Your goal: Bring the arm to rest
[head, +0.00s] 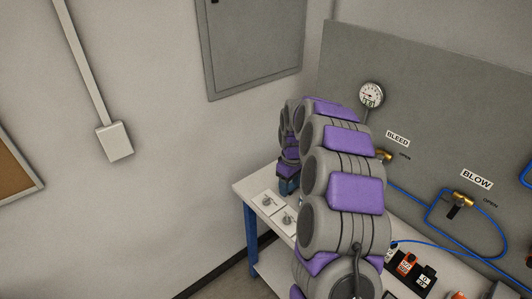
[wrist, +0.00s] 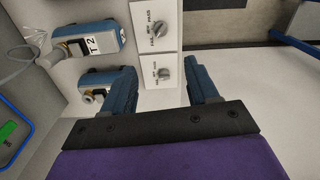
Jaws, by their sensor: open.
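My arm, with grey joints and purple covers, rises in front of the table in the head view and bends away toward its far left corner. My gripper (head: 288,187) hangs there, partly hidden by the arm, above the table's left end. In the wrist view my gripper (wrist: 160,78) shows two blue fingers spread apart with nothing between them. Beyond the fingers lie two white plates with rotary knobs, the nearer plate (wrist: 151,72) and the farther plate (wrist: 166,12). I cannot tell the gripper's exact height above the table.
The white table (head: 246,187) has blue legs. A grey panel (head: 440,110) behind it carries a gauge (head: 371,95), brass valves and blue hoses. A blue device marked T2 (wrist: 88,46) lies near the gripper. Orange and black items (head: 404,263) lie right of my arm.

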